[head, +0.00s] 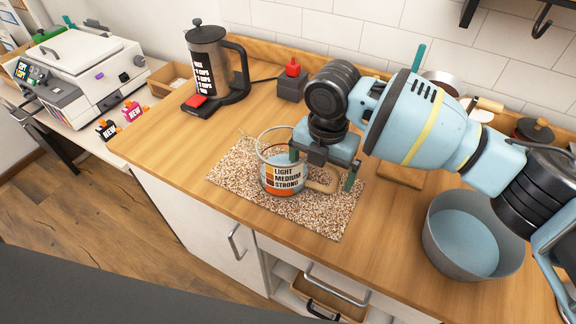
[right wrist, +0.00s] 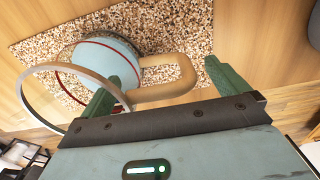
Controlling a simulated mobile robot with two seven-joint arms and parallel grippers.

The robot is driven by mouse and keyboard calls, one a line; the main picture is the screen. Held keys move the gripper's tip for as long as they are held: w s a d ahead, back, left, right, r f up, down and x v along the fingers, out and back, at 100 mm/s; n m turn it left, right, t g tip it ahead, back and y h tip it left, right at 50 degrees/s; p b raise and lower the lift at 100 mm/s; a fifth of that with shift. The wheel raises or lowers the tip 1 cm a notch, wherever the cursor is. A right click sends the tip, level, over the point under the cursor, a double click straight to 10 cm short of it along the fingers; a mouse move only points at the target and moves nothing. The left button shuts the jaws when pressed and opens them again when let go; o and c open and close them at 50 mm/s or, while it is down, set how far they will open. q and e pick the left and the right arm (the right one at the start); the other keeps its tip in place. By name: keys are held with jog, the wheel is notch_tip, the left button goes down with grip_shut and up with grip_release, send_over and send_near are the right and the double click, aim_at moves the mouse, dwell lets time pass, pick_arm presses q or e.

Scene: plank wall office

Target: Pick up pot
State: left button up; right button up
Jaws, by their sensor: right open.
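My right gripper (head: 321,170) is open, over the handle side of the pot, with one finger near the rim and the other beyond the handle. In the right wrist view the pot (right wrist: 108,58) shows at upper left, and its handle (right wrist: 172,82) lies between the two green fingers. I cannot tell whether a finger touches the pot. My left gripper is not in view.
A black coffee maker (head: 212,66) and a small box with a red knob (head: 291,82) stand behind the mat. A large grey bowl (head: 432,240) is at the right, below my arm. The wooden counter left of the mat (head: 165,150) is clear.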

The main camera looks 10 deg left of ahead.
jog(key=c, duration=1.7)
jog(key=shift+o, duration=0.2)
jog(key=shift+r, duration=0.1)
jog(key=shift+r, duration=0.1)
jog(key=shift+r, duration=1.25)
jog(key=s+a+r, duration=0.1)
jog(key=s+a, duration=0.1)
jog(key=s, duration=0.5)
jog(key=s+a+r, duration=0.1)
jog(key=s+a, duration=0.2)
jog(key=s, duration=0.4)
jog(key=shift+s+a, duration=0.25)
jog(key=shift+s, duration=0.15)
jog(key=shift+s+r, duration=0.1)
